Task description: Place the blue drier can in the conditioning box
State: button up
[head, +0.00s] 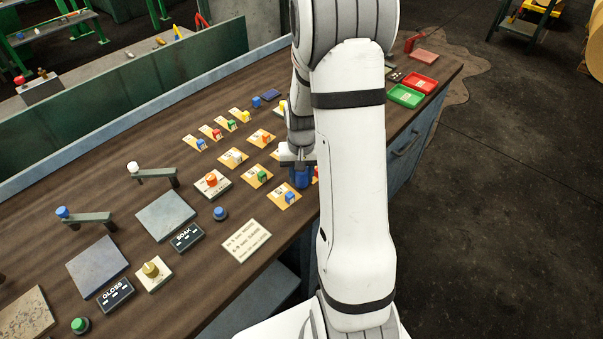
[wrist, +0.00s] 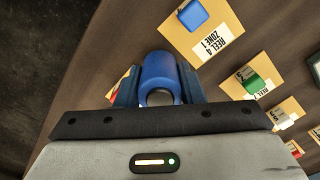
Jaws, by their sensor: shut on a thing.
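The blue drier can (wrist: 160,72) is a short, hollow blue cylinder between the two blue-grey fingers of my gripper (wrist: 157,88) in the wrist view. My gripper is shut on it. In the head view the can (head: 301,178) shows as a blue shape below my gripper (head: 298,162), at the bench's near edge beside the yellow cards. My arm hides part of this area. I cannot tell whether the can touches the bench. I cannot pick out a conditioning box for certain in either view.
Yellow cards with small coloured blocks (head: 258,175) lie close to the left of my gripper. A green tray (head: 405,96) and a red tray (head: 420,82) sit at the bench's far right end. Grey plates and knobs fill the left side. A low green wall (head: 120,98) runs behind.

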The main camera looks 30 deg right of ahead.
jog(key=shift+f, duration=0.3)
jog(key=shift+f, duration=0.2)
jog(key=o, duration=1.1)
